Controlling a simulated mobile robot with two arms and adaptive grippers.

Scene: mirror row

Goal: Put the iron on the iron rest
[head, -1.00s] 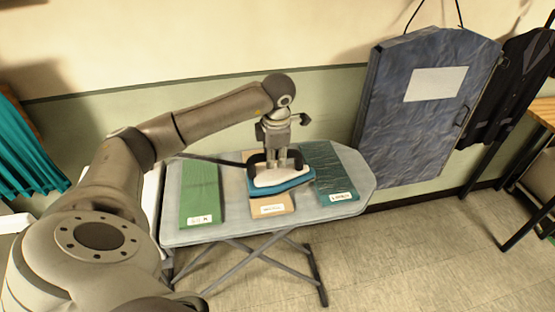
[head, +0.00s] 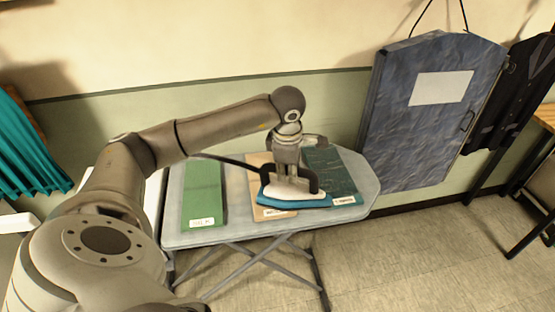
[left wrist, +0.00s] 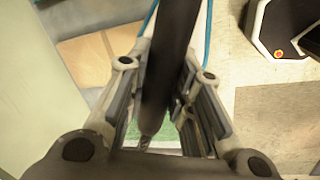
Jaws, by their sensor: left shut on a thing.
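The iron (head: 280,203), white with a teal base and a dark handle, is over the ironing board (head: 238,215), across parts of the tan and dark teal cloths. I cannot tell whether its base touches the cloth. My left gripper (head: 293,178) is above it and shut on its handle. In the left wrist view the dark handle (left wrist: 172,60) runs between the fingers of the left gripper (left wrist: 162,125). I cannot make out the iron rest for certain. My right gripper is not in view.
Green (head: 202,193), tan (head: 256,176) and dark teal (head: 331,172) labelled cloths lie on the board. A dark blue padded panel (head: 425,125) leans at the wall, beside a dark jacket (head: 512,85). A teal curtain (head: 25,150) hangs left. Floor (head: 420,255) is clear in front.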

